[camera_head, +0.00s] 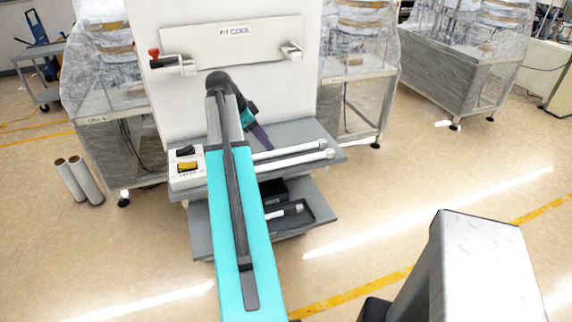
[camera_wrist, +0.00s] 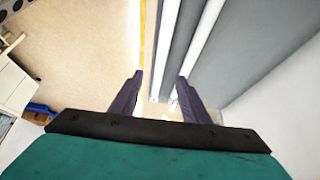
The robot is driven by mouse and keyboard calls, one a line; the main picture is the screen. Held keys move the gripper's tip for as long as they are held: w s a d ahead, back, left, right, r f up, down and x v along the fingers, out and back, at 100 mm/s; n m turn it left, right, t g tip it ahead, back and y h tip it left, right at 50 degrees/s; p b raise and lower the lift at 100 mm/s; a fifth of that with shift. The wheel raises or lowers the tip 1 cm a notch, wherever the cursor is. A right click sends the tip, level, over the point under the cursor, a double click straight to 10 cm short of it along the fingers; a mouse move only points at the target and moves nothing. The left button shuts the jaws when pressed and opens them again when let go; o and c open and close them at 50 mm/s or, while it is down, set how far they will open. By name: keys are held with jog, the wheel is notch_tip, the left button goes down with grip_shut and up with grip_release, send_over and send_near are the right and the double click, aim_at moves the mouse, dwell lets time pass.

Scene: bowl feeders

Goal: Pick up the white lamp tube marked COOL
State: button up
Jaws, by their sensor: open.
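Two white lamp tubes lie side by side on the grey upper shelf (camera_head: 290,136), a rear one (camera_head: 285,150) and a front one (camera_head: 295,159). I can read no COOL marking on either. They also show in the wrist view as a left tube (camera_wrist: 166,38) and a right tube (camera_wrist: 197,48), running away between and past my fingers. My gripper (camera_head: 264,142) is near the tubes' left ends, its purple fingers pointing down right. In the wrist view my gripper (camera_wrist: 160,76) is open, and I see nothing held. My arm hides part of the shelf.
A panel sign reads "FIT COOL" (camera_head: 235,31) above a bracketed holder (camera_head: 225,52). A switch box (camera_head: 187,167) sits at the shelf's left. A lower tray (camera_head: 310,222) holds another short white tube (camera_head: 284,211). Wrapped machines stand on both sides; open floor lies right.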

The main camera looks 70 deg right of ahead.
jog(key=p, duration=0.2)
send_over(284, 161)
jog(key=w+a, duration=0.2)
jog(key=shift+w+f, duration=0.2)
jog(key=shift+f, duration=3.1)
jog(key=shift+s+f, duration=0.1)
jog(key=shift+f, duration=0.05)
jog(key=shift+p+x, duration=1)
jog(key=shift+x, duration=0.1)
jog(key=shift+p+x, duration=0.4)
jog(key=shift+x, duration=0.95)
jog(key=shift+d, duration=0.1)
grip_shut()
jog(key=shift+r, duration=0.25)
